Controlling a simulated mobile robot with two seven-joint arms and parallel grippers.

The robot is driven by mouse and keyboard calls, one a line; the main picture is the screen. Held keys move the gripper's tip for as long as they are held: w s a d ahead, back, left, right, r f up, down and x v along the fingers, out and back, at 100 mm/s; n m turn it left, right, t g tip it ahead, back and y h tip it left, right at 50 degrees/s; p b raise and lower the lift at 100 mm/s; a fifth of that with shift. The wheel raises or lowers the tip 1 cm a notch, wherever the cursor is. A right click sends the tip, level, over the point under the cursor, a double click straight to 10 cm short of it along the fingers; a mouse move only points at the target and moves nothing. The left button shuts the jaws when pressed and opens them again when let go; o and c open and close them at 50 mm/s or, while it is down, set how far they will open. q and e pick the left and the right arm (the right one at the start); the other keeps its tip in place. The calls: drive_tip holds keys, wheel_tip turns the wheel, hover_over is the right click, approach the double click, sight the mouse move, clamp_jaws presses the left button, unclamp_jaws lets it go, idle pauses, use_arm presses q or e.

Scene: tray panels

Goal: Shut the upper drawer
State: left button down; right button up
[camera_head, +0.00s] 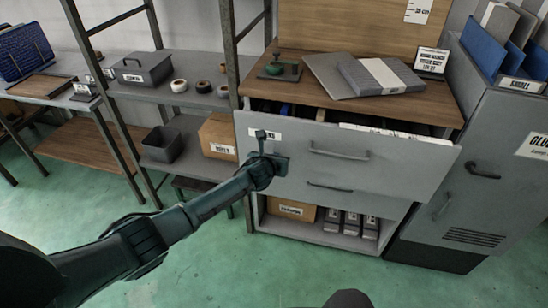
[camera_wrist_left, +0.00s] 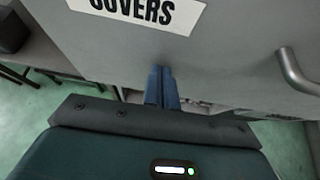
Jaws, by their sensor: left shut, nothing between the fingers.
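The upper drawer (camera_head: 400,167) is a grey drawer under a wooden top and stands pulled out, with papers and other contents showing behind its front. It has a bar handle (camera_head: 338,153) and a white label. In the left wrist view its grey front (camera_wrist_left: 225,45) fills the upper part, with a "COVERS" label and the handle at the right. My left gripper (camera_head: 262,137) is at the left part of the drawer front, left of the handle. Its fingers (camera_wrist_left: 161,80) are shut and empty, pointing at the front below the label. I cannot tell if they touch it. My right gripper is not in view.
A lower drawer (camera_head: 310,192) sits beneath, looking shut. On the wooden top (camera_head: 295,91) lie grey folders (camera_head: 365,75) and a green stamp-like object (camera_head: 279,69). A grey cabinet (camera_head: 485,140) stands close at right, a shelf rack (camera_head: 190,97) at left. Green floor is open in front.

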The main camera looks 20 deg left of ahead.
use_arm(q)
drive_tip(key=shift+w+d+f, duration=0.1)
drive_tip(key=shift+w, duration=2.3)
drive_tip(key=shift+s, duration=0.15)
drive_tip(key=shift+s, duration=0.9)
approach(277, 151)
drive_tip(key=shift+s, duration=1.2)
